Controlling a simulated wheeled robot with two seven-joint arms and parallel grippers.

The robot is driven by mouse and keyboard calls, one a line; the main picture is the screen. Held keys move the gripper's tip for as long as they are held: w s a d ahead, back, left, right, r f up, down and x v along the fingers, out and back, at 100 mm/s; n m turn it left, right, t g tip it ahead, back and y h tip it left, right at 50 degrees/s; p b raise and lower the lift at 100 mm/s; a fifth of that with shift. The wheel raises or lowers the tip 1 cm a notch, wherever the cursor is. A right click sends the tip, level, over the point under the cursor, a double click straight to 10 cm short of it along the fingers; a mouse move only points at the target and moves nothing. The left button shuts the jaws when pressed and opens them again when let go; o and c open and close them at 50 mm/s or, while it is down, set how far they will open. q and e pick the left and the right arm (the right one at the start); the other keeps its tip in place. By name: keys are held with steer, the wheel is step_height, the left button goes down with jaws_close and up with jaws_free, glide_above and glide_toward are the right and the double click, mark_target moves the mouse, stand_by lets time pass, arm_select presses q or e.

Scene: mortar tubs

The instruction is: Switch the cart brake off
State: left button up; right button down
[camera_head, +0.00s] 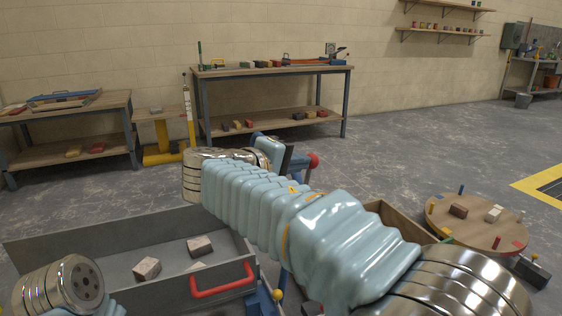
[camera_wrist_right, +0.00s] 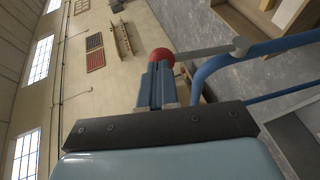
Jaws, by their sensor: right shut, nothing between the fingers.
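The brake lever shows in the right wrist view as a grey bar (camera_wrist_right: 205,50) with a red ball knob (camera_wrist_right: 161,57) at its end. Its other end meets a blue tube frame (camera_wrist_right: 265,47). My right forearm hides most of the cart in the head view. My left arm shows at lower left, its gripper out of frame.
A grey drawer-like bin (camera_head: 120,240) with a red handle (camera_head: 222,282) holds several blocks at left. A round wooden table (camera_head: 478,222) with blocks and pegs stands at right. Workbenches (camera_head: 270,70) line the wall. The floor behind the cart is clear.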

mark_target(314, 155)
steer(key=d, duration=0.1)
steer(key=d+g+y+p, duration=0.1)
steer(key=w+d+m+y, duration=0.1)
steer(key=shift+w+d+r+p, duration=0.1)
steer(key=shift+d+r+p, duration=0.1)
steer(key=shift+r+p, duration=0.2)
arm_select(q)
steer(key=shift+s+d+r+p, duration=0.15)
steer(key=shift+d+r, duration=0.1)
steer(key=shift+r, duration=0.45)
steer(key=shift+s+d+r+p, duration=0.15)
steer(key=shift+d+r, duration=0.1)
steer(key=shift+r, duration=0.45)
arm_select(e)
steer(key=shift+w+d+f+g+y, duration=0.1)
steer(key=shift+d+g+y, duration=0.2)
steer(key=shift+d, duration=0.1)
steer(key=shift+w+d+f+g+y, duration=0.1)
steer(key=shift+d+g+y, duration=0.1)
steer(key=shift+d+y, duration=0.15)
arm_select(q)
steer(key=shift+w, duration=0.1)
